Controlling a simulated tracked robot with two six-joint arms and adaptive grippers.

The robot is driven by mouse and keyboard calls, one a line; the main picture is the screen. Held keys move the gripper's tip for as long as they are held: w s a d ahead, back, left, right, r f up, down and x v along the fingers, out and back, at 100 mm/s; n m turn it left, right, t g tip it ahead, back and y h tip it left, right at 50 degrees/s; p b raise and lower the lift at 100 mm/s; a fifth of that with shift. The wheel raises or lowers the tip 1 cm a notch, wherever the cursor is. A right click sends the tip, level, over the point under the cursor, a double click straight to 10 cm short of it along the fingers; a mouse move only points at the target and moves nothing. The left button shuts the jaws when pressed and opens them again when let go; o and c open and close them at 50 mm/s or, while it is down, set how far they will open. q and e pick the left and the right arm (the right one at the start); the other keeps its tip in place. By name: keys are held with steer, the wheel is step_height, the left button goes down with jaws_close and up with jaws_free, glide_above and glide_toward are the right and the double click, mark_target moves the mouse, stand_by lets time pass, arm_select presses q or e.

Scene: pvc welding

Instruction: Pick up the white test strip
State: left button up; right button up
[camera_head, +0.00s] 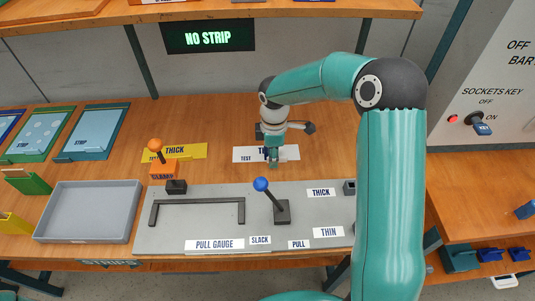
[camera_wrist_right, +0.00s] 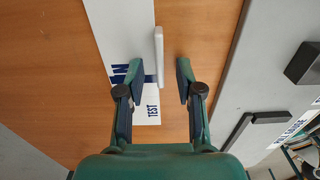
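The white test strip (camera_head: 284,153) lies flat on the wooden bench, partly hidden by my right gripper (camera_head: 271,155); it bears the word TEST and a larger, half-covered word. In the right wrist view the strip (camera_wrist_right: 122,30) runs up the left side, and a narrow upright white piece (camera_wrist_right: 159,55) stands along its right edge. My right gripper (camera_wrist_right: 159,78) is open, with its fingers apart over the strip's edge and the narrow white piece between their tips. No grip on it shows. My left gripper is not in view.
A yellow THICK strip (camera_head: 190,151) lies left of the white one. A grey gauge board (camera_head: 215,232) with a blue-knobbed lever (camera_head: 262,185) and an orange-knobbed clamp (camera_head: 156,146) is in front. A grey tray (camera_head: 90,211) sits left. A screen (camera_head: 208,38) reads NO STRIP.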

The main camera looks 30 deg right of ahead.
jaws_close()
steer(key=shift+r, duration=0.15)
